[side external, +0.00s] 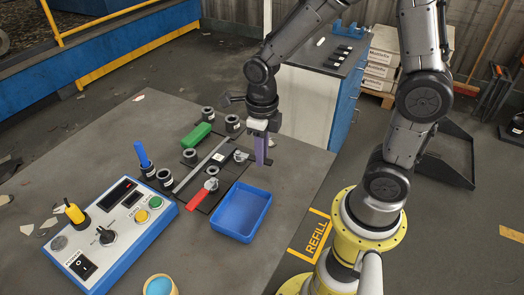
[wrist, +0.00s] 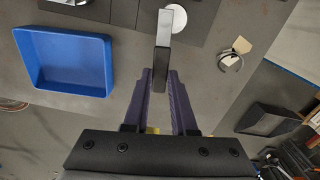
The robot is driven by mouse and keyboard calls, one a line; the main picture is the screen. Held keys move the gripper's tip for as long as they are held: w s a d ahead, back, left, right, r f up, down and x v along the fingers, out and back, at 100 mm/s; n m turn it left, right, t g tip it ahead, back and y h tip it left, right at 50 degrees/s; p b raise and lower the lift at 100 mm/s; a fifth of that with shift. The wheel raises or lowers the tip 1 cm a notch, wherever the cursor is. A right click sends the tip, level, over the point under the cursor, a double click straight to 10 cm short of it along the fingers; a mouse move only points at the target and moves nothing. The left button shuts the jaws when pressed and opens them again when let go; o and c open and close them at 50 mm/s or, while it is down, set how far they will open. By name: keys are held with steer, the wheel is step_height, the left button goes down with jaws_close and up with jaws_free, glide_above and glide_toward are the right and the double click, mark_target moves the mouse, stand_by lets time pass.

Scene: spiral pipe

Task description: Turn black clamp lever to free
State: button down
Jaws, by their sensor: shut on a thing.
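The black clamp lever (wrist: 162,62) stands between my gripper's two purple fingers in the wrist view, near their tips, with a pale grey top end beside a white disc (wrist: 180,21). My gripper (wrist: 163,78) is shut on it. In the side view my gripper (side external: 262,160) points down at the right end of the dark fixture plate. The lever is mostly hidden there by the fingers, so its angle is hard to tell. A white-topped clamp part (side external: 240,156) shows just left of the fingers.
A blue tray (side external: 214,222) lies in front of the fixture. A red-handled clamp (side external: 197,198), a green block (side external: 196,135), several black cylinders and a blue upright handle (side external: 141,153) stand close by. A control box (side external: 112,235) is at left. Bare table lies to the right.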

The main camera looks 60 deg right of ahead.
steer(key=c, duration=0.7)
jaws_free()
step_height(320, 180, up, 14)
steer(key=shift+f, duration=0.1)
